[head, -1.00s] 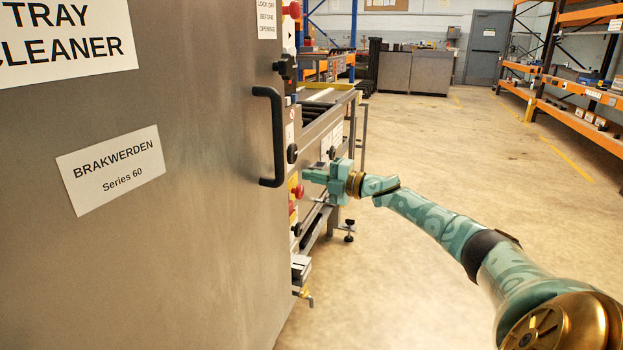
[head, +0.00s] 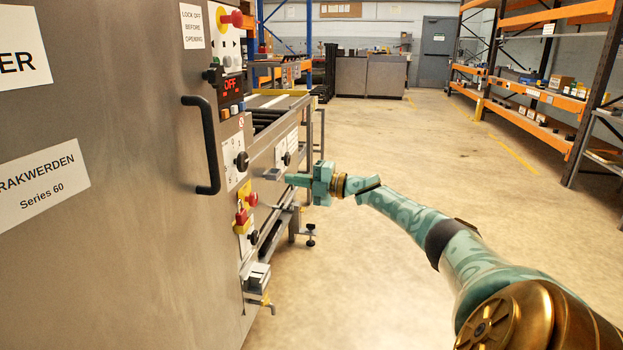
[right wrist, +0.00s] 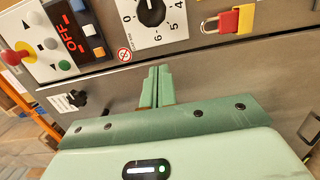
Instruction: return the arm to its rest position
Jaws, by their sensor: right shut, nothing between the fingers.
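My right arm reaches in from the lower right of the head view, stretched toward the side of the tray cleaner (head: 110,240). My right gripper (head: 288,179) is shut and empty, pointing left at the machine's control side. Its closed fingers (right wrist: 156,87) also show in the right wrist view, in front of a bare strip of the steel panel below the controls. Whether the fingertips touch the machine cannot be told; a gap seems to show in the head view. My left gripper is not in view.
A black door handle (head: 207,145) stands out from the machine. Its side carries a dial (right wrist: 151,12), a red-lettered OFF display (right wrist: 76,36) and a padlock on a red-and-yellow part (right wrist: 228,20). A roller conveyor (head: 275,108) lies behind. The floor (head: 400,270) on the right is clear.

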